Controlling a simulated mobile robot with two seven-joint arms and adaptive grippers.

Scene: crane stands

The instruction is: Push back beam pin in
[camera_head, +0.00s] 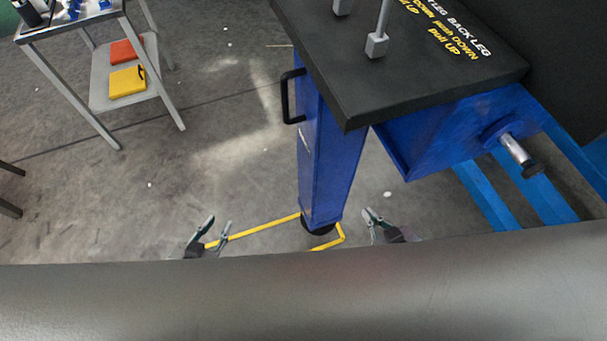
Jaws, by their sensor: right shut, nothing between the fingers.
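The beam pin (516,153) is a silver metal rod with a dark end, at the right of the view. It sticks out of a round collar on the blue beam (435,135), under the dark top plate. My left gripper (219,221) is low in the view, left of the blue leg, with its fingers apart and empty. My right gripper (368,214) is shut and empty, just right of the leg's foot. Both grippers are well to the left of the pin and touch nothing that I can see.
The blue leg (325,165) with a black handle (287,98) stands inside yellow floor tape. The dark top plate (400,75) carries grey levers and printed leg instructions. Light blue beams lie at the right. A metal cart (97,80) stands upper left. The floor between is clear.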

